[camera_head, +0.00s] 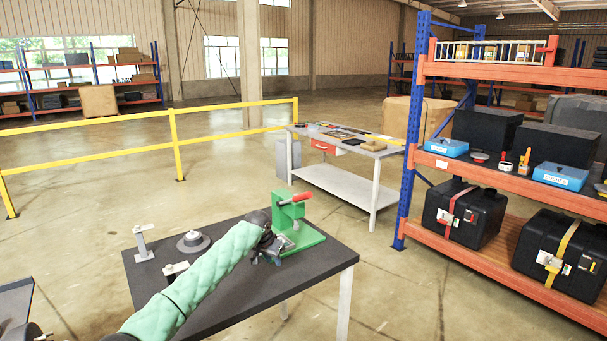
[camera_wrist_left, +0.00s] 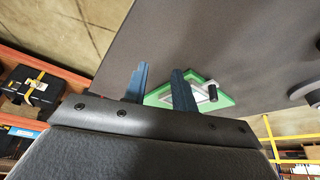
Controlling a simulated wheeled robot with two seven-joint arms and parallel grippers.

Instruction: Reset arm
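My left arm, in a green padded sleeve, reaches over the dark table (camera_head: 236,292) in the head view. My left gripper (camera_head: 268,252) is beside the lower front of a green press-like device (camera_head: 288,222) with a red handle. In the left wrist view, the two blue-grey fingers of my left gripper (camera_wrist_left: 160,88) stand apart with nothing held between them. Past them, the green base (camera_wrist_left: 220,101) with a metal cylinder shows on the dark tabletop (camera_wrist_left: 225,40). Whether the fingers touch the device cannot be told. My right gripper is not in view.
On the table are a round grey metal part (camera_head: 193,241) and a small metal stand (camera_head: 143,241). An orange and blue shelf (camera_head: 480,180) with black cases (camera_head: 464,213) is at the right. A workbench (camera_head: 345,185) stands behind, and a yellow railing (camera_head: 174,143) runs at the left.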

